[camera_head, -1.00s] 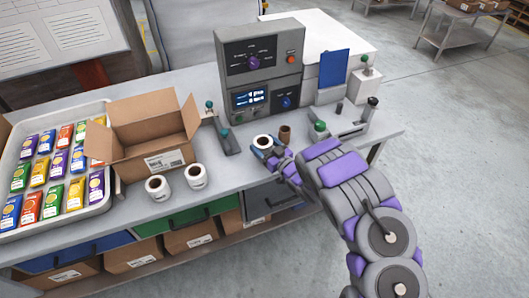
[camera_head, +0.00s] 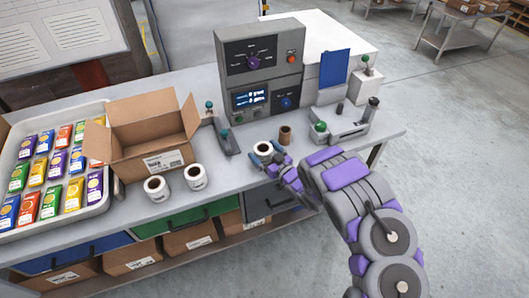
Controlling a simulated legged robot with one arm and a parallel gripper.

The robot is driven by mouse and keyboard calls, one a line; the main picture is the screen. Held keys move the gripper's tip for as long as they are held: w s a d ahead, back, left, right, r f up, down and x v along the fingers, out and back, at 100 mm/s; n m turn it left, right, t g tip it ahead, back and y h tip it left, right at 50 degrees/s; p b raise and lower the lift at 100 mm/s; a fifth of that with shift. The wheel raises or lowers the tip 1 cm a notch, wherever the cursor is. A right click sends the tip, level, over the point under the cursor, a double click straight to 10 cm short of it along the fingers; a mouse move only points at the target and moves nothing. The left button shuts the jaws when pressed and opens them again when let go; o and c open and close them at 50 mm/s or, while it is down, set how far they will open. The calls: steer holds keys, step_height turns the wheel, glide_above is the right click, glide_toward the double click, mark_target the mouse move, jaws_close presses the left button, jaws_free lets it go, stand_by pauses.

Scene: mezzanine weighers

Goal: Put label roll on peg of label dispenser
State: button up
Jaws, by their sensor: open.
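A white label roll (camera_head: 263,149) with a dark core stands on the bench's front half, between the blue fingers of my gripper (camera_head: 268,156). My gripper is open around it; I cannot tell whether a finger touches it. Two more white rolls stand left of it, one (camera_head: 157,189) nearer the front edge and one (camera_head: 196,177) beside it. A grey device (camera_head: 348,128) with a green knob and dark upright posts stands to the right; I cannot tell for certain that it is the label dispenser or which post is its peg.
A brown cylinder (camera_head: 285,135) stands close behind my gripper. A grey control box (camera_head: 262,66) stands at the back. A small stand (camera_head: 222,134) with a green knob, an open cardboard box (camera_head: 150,140) and a tray (camera_head: 97,211) of coloured packets are to the left.

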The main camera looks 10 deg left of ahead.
steer(key=p+v, duration=0.1)
steer(key=v, duration=1.1)
steer(key=shift+p, duration=0.35)
